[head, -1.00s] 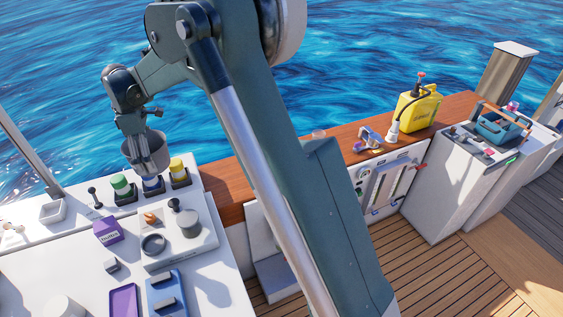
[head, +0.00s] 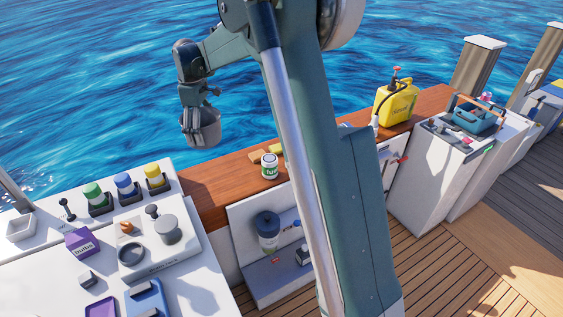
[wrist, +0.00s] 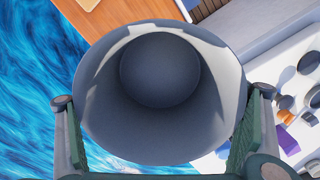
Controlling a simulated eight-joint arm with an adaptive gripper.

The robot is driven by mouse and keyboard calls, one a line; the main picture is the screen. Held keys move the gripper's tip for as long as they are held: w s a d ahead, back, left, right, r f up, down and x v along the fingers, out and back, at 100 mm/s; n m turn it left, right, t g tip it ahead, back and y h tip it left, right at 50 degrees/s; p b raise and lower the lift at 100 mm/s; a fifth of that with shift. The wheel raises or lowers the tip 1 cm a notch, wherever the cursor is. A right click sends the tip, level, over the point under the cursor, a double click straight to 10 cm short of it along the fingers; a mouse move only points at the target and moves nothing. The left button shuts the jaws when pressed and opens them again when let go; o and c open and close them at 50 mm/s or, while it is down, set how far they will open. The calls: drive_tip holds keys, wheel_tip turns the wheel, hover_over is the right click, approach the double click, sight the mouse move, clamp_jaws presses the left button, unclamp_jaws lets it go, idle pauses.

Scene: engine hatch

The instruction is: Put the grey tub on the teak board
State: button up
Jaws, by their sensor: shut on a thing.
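My gripper (head: 199,108) is shut on the grey tub (head: 204,132) and holds it in the air, seen against the water. In the wrist view the tub (wrist: 160,120) hangs between my two fingers (wrist: 160,140), open mouth towards the camera, and looks empty inside. The reddish-brown wooden ledge (head: 210,195) runs along the boat's side, below and right of the tub in the head view. A small tan flat piece (head: 257,156) lies on it; it shows at the top of the wrist view (wrist: 90,4). I cannot tell which of these is the teak board.
A white jar with a green label (head: 269,167) stands on the ledge near the tan piece. A yellow jug (head: 397,103) stands farther right. Capped bottles (head: 123,184) and a purple box (head: 82,243) are on the white counter. The ledge's left stretch is clear.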

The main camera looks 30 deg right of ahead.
drive_tip(key=d+m+b, duration=0.1)
drive_tip(key=d+m, duration=0.1)
drive_tip(key=d, duration=0.8)
wheel_tip(320, 180, down, 17)
drive_tip(key=shift+s+a, duration=0.35)
drive_tip(key=shift+s, duration=0.1)
drive_tip(key=shift+f+b, duration=0.55)
drive_tip(key=shift+f, duration=2.45)
drive_tip(key=shift+f, duration=0.1)
drive_tip(key=shift+f+b, duration=0.35)
drive_tip(key=shift+f, duration=1.45)
drive_tip(key=shift+f, duration=0.1)
